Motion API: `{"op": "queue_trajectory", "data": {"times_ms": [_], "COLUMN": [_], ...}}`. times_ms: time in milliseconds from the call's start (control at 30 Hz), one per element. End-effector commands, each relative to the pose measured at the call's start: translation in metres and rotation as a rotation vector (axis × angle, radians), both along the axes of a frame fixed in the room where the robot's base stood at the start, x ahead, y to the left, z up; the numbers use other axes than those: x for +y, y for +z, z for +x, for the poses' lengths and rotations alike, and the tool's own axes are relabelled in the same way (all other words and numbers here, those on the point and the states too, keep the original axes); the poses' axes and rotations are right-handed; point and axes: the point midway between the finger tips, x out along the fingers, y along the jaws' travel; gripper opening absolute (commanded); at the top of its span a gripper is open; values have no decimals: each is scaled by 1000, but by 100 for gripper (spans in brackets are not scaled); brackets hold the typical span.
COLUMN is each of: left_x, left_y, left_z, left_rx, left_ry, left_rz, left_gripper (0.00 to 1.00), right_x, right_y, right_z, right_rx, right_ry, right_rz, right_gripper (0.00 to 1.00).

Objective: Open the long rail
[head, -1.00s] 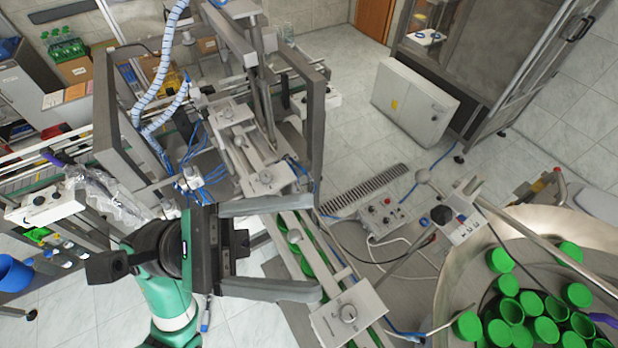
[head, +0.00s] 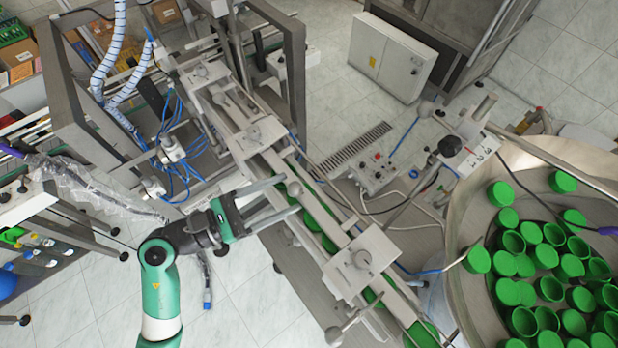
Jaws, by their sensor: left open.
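The long rail (head: 325,212) is a pale metal bar along the sloping cap chute, which runs from the upper machine down to the lower right. Green caps (head: 310,222) sit in the chute beside it. My right gripper is not in view.
A large steel bowl (head: 462,222) full of green caps stands at the right. A control box with buttons (head: 380,167) and a black knob on a post (head: 450,146) are beyond the chute. The machine frame with blue hoses (head: 180,150) is at the upper left.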

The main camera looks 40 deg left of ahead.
Motion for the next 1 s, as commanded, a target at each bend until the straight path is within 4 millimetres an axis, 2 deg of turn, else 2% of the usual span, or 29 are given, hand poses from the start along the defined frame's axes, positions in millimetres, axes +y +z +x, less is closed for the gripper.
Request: {"op": "queue_trajectory", "data": {"times_ms": [100, 300, 633, 667, 1000], "left_x": [-14, -26, -28, -28, -28], "left_y": [2, 1, 0, 0, 0], "left_z": [24, 51, 57, 57, 57], "left_rx": [0, -1, -1, -1, -1], "left_ry": [-7, -2, 1, 1, 0], "left_rz": [-1, -2, -1, -1, 0], "left_gripper": [68, 68, 68, 65, 4], "right_x": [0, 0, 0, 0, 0], "right_y": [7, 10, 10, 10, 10], "right_z": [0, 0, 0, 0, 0], "right_rx": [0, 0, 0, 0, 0], "right_ry": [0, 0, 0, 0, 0], "right_rz": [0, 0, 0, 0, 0], "right_gripper": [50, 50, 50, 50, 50]}}
